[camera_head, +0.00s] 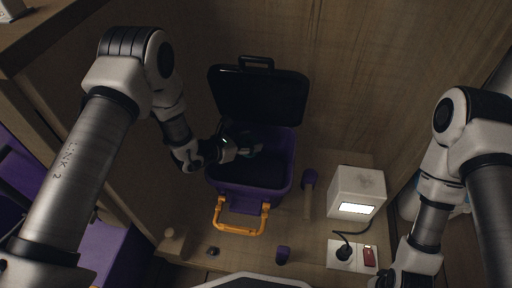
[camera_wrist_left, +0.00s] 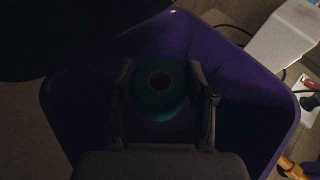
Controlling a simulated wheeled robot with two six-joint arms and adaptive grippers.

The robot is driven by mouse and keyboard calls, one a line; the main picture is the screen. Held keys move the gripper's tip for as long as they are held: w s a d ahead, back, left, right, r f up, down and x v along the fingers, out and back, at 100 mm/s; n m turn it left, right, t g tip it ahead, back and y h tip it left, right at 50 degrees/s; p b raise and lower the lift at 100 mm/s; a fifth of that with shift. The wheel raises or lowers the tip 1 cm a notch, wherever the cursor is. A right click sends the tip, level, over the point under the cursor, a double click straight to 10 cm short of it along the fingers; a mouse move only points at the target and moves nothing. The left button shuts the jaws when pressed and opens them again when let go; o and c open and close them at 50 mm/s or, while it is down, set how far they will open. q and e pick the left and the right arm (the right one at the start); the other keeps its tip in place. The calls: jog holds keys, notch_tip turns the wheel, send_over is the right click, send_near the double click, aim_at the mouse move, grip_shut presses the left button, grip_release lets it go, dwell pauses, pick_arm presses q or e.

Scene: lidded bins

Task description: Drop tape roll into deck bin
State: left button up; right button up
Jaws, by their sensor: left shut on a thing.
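The deck bin (camera_head: 250,202) is a purple box with its black lid (camera_head: 259,97) swung up and open at the back. A yellow-orange handle (camera_head: 240,230) hangs at its front. My left gripper (camera_head: 248,149) reaches in from the left over the open mouth. In the left wrist view, its two fingers (camera_wrist_left: 162,70) are shut on a teal tape roll (camera_wrist_left: 160,107), whose round hole faces the camera. The purple bin walls (camera_wrist_left: 238,68) surround the roll there. The roll is hard to make out in the head view. My right gripper is out of view; only its arm shows.
A white box with a lit panel (camera_head: 355,193) stands right of the bin. A socket strip with a black plug and red switch (camera_head: 369,257) is in front of it. Wooden walls enclose the left and back.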

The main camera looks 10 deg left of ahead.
pick_arm(q)
jog(key=o, duration=1.2)
notch_tip(320, 180, up, 10)
jog(key=shift+f, duration=0.1)
